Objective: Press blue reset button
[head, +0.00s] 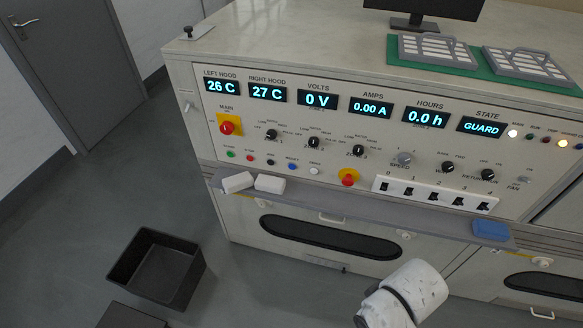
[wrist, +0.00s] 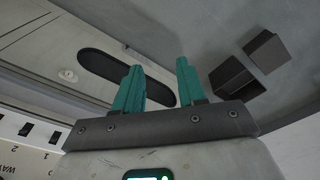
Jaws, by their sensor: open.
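The blue reset button (head: 292,166) is a small round button in the low row on the control panel in the head view, between a black button and a white one. Its small label is hard to read. My gripper (wrist: 158,75) shows in the wrist view with two teal fingers apart and nothing between them. In the head view only my white arm link shows at the bottom, low and right of the button; the fingers are out of that view. The button does not show in the wrist view.
A ledge (head: 340,208) juts out below the panel, with white blocks (head: 254,183) and a blue block (head: 491,230) on it. A red emergency knob (head: 348,178) and a rocker switch row (head: 435,194) are right of the button. A black bin (head: 157,268) stands on the floor.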

